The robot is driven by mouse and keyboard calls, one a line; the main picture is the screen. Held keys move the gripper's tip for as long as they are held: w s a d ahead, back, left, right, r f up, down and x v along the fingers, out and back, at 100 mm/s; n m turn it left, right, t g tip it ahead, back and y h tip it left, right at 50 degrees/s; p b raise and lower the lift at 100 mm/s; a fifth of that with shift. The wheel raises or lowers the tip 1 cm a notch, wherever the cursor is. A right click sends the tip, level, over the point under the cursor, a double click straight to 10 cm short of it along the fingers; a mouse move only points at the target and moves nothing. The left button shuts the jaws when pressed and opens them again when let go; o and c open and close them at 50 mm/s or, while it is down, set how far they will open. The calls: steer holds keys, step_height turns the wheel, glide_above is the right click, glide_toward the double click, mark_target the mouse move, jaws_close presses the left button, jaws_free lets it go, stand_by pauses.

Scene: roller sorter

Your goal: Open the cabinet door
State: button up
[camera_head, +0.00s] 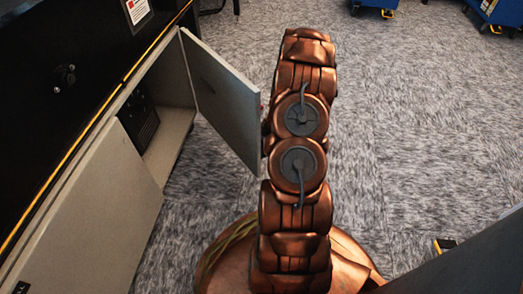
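The cabinet (157,83) is the light grey lower part of the machine on the left. One cabinet door (222,97) stands swung well out from the cabinet, and the compartment behind it is exposed. A dark panel (138,122) shows inside. The other door panel (92,212), nearer to me, is shut. My copper-coloured arm runs up the middle of the view, just right of the open door's free edge. My gripper is not visible. I cannot tell whether the arm touches the door.
The black machine body (65,110) with a yellow edge strip stands above the cabinet. Blue wheeled carts (497,12) are at the top right. A small yellow and black item (444,245) is at lower right. Grey carpet (430,130) is clear right of my arm.

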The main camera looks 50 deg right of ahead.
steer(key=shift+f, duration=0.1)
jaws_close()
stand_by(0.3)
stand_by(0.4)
